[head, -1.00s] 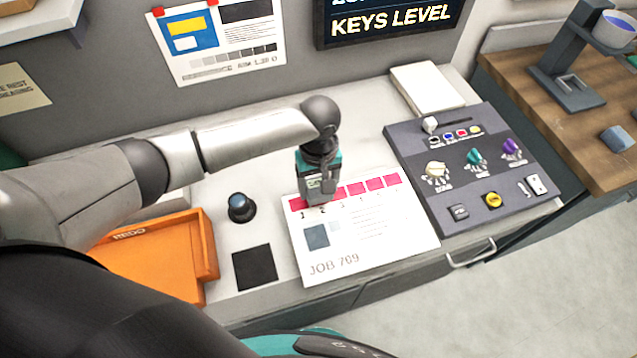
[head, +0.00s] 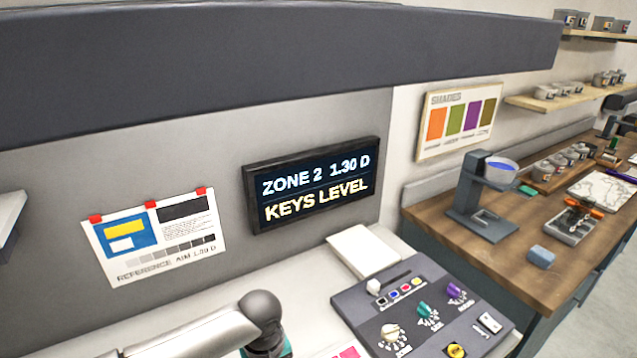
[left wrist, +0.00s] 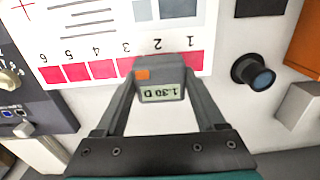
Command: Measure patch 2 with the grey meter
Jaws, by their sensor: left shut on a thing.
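The grey meter (left wrist: 161,92) has an orange button and a small display reading 1.30 D. My left gripper (left wrist: 160,72) is shut on it, one finger on each side. The meter's head lies over the pink strip of the printed sheet (left wrist: 100,30), at the number 2, and hides patch 2. I cannot tell whether it touches the paper. Patch 4 (left wrist: 103,69) and patch 5 (left wrist: 77,72) show beside it. In the head view only part of my left arm shows at the bottom. The wall screen (head: 315,188) reads "ZONE 2 1.30 D" and "KEYS LEVEL".
A control console (head: 425,310) with coloured knobs stands right of the sheet. A reference sheet (head: 155,240) hangs on the wall. A wooden counter (head: 530,225) is at the right.

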